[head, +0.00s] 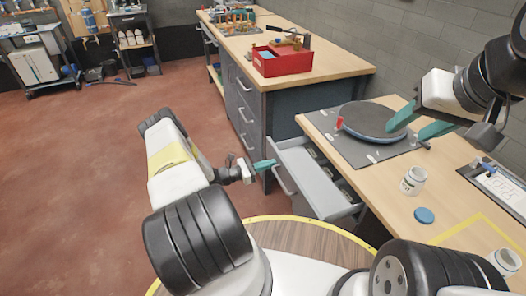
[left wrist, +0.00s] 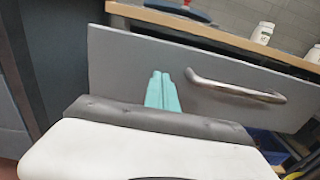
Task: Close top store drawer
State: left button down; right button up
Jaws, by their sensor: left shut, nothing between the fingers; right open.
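The top store drawer (head: 318,183) is pulled out from under the wooden workbench in the head view, with its inside visible. Its grey front (left wrist: 125,65) and curved metal handle (left wrist: 235,87) fill much of the left wrist view. My left gripper (head: 270,164) is shut and empty, with its teal fingers at the drawer front beside the handle. In the left wrist view the fingertips (left wrist: 162,76) overlap the front left of the handle; I cannot tell whether they touch it. My right gripper (head: 420,122) is open and empty above the workbench, by the turntable.
A round dark turntable (head: 370,118) sits on a mat on the workbench (head: 395,188). A white jar (head: 413,180), a blue lid (head: 424,215) and a clipboard (head: 502,184) are also there. A red toolbox (head: 282,62) stands on the farther bench. Open floor (head: 90,150) lies to the left.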

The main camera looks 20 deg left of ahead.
aim_at(307, 157)
pick_arm(q)
jog(key=x, duration=1.7)
jog(key=shift+w+d, duration=0.4)
jog(key=shift+d, duration=0.15)
jog(key=shift+r, duration=0.15)
